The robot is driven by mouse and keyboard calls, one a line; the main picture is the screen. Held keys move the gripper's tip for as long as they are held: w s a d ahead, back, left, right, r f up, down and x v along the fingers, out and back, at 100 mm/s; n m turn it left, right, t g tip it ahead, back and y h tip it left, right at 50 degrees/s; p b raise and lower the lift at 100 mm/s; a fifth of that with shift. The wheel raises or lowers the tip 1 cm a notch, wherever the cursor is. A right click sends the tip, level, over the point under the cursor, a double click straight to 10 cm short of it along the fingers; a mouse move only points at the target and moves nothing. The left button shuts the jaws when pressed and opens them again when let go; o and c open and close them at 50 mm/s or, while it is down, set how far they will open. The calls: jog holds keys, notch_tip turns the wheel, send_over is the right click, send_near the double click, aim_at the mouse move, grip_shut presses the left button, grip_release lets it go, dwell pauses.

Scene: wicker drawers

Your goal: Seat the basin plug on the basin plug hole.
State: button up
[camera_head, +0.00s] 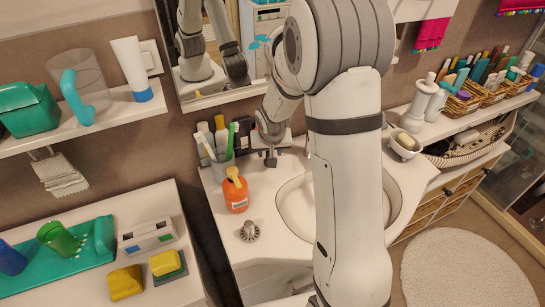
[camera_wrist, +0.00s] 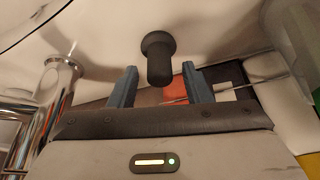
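A small grey metallic piece with a ribbed round rim and a knob on top, which looks like the basin plug (camera_head: 249,231), rests on the counter left of the basin (camera_head: 295,207). The basin plug hole is not visible; my arm covers much of the basin. My gripper (camera_head: 270,160) is at the back of the counter, beyond the orange bottle and well away from that piece. In the wrist view my gripper (camera_wrist: 157,86) has its two fingers apart. A dark rounded knob (camera_wrist: 158,58) shows at the gap between them, with no visible finger contact; I cannot tell what it is.
An orange bottle (camera_head: 235,194) stands between the grey piece and my gripper. A cup of toothbrushes (camera_head: 222,164) stands at the back left. The chrome tap (camera_wrist: 57,85) is close to my gripper. A soap dish (camera_head: 404,146) sits right of the basin.

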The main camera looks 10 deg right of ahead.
grip_shut()
jog(key=shift+r, duration=0.1)
notch_tip(320, 180, up, 10)
jog(key=shift+b, duration=0.35)
